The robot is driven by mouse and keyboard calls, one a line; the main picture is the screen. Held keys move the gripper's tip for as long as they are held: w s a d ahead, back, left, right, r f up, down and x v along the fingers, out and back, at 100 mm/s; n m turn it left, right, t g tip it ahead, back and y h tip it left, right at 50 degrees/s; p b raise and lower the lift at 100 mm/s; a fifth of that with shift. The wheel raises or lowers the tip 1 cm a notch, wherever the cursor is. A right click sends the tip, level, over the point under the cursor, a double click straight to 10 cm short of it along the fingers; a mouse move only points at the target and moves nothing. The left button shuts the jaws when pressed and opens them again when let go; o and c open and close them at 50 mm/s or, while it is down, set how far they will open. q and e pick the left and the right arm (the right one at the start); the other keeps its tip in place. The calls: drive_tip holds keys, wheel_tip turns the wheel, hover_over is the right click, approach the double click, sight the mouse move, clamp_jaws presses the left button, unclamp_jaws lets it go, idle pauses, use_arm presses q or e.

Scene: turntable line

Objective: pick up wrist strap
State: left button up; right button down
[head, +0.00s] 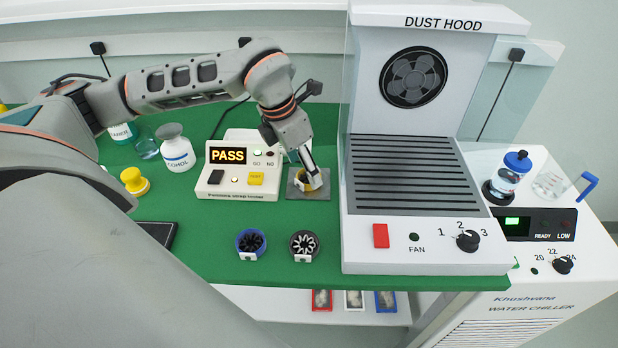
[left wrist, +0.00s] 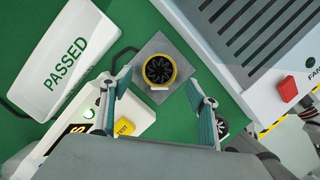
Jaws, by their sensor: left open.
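A coiled black wrist strap with a yellow rim (left wrist: 159,70) lies on a square grey metal plate (left wrist: 150,45); in the head view the strap (head: 302,184) is partly hidden by my gripper. My left gripper (head: 309,172) reaches down over it. In the left wrist view, its two fingers are spread apart, one on each side of the strap, with nothing held between them. Two more coiled straps, one with a blue rim (head: 250,244) and one with a grey-black rim (head: 304,246), lie on the green mat nearer the front. My right gripper is out of view.
A white strap tester (head: 228,183) showing PASS stands left of the plate. The dust hood (head: 420,240) stands close on the right. Bottles (head: 176,150) and a yellow-topped container (head: 133,181) are at the left. The green mat (head: 200,255) has free room in front.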

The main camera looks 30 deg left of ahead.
use_arm(q)
drive_tip(key=x, duration=0.3)
drive_tip(key=shift+w, duration=0.15)
drive_tip(key=c, duration=1.2)
drive_tip(key=shift+r, duration=0.15)
drive_tip(key=shift+c, duration=0.2)
